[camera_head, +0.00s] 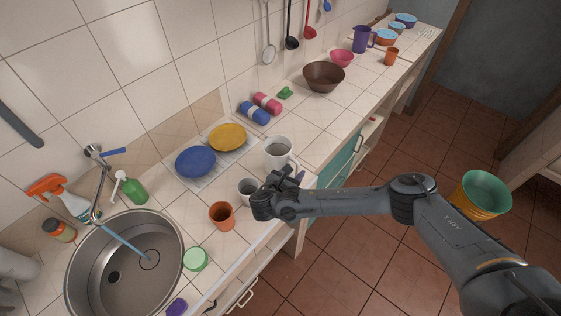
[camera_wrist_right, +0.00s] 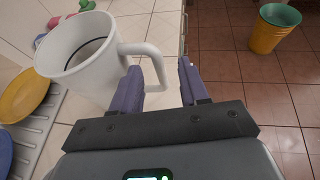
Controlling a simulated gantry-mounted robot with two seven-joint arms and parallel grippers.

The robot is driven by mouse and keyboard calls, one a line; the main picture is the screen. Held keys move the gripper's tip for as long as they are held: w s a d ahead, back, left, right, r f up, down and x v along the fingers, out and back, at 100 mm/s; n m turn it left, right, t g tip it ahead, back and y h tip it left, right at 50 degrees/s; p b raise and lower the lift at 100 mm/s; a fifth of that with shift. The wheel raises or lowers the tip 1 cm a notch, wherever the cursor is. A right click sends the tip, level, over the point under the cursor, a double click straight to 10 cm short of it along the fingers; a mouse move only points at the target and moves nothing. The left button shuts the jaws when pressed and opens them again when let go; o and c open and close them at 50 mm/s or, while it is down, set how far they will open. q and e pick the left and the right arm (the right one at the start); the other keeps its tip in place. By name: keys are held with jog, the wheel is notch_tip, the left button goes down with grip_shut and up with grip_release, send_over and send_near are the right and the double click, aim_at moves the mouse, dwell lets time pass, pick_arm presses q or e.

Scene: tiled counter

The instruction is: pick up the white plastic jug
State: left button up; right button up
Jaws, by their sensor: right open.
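The white plastic jug (camera_head: 278,153) stands upright on the counter, right of the plates, with its handle toward the counter's front edge. In the right wrist view the jug (camera_wrist_right: 85,65) fills the upper left, and its handle reaches toward the gap between my fingers. My right gripper (camera_head: 289,180) is at the counter's front edge beside the jug. In the wrist view my right gripper (camera_wrist_right: 160,85) is open, its purple fingers apart. The left finger overlaps the handle's lower part in the picture; I cannot tell whether they touch. My left gripper is out of view.
A grey cup (camera_head: 248,190) and an orange cup (camera_head: 221,215) stand close by on the left. A blue plate (camera_head: 196,162) and a yellow plate (camera_head: 228,137) lie behind. The sink (camera_head: 125,272) is left. The counter right of the jug is fairly clear.

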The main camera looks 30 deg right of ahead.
aim_at(297, 168)
jog(key=shift+p+x, duration=0.35)
jog(key=shift+x, duration=1.75)
jog(key=shift+w, duration=0.1)
grip_shut()
